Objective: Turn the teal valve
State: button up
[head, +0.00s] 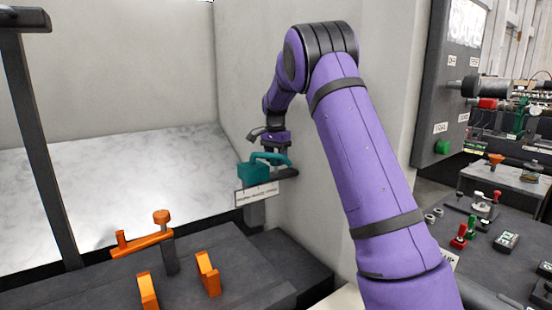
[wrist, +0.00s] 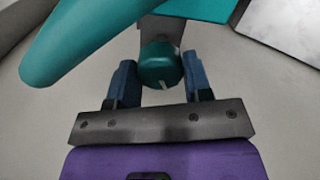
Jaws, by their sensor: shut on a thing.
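The teal valve (head: 255,172) is mounted by the light wall in the head view, above a small white label. It has a blocky body and a curved teal bar. My gripper (head: 270,150) is right at the valve, at the end of my purple arm. In the wrist view, a round teal knob (wrist: 160,66) of the valve sits between the two blue fingers of my gripper (wrist: 160,78), which is shut on it. The thick teal bar (wrist: 85,40) crosses the upper left of that view. The exact finger contact is hard to see.
An orange handle (head: 142,243) and two orange levers (head: 208,273) stand on the dark bench at lower left. A dark post (head: 45,160) rises at the left. At right are a dark panel (head: 450,90) and a bench with red and green parts (head: 463,238).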

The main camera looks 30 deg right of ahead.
jog(key=n, duration=1.2)
jog(key=shift+n, duration=0.3)
dwell(0.4)
jog(key=o, duration=0.9)
jog(key=shift+o, duration=0.2)
jog(key=shift+r, duration=0.1)
notch_tip(320, 180, up, 11)
jog(key=shift+a, duration=0.2)
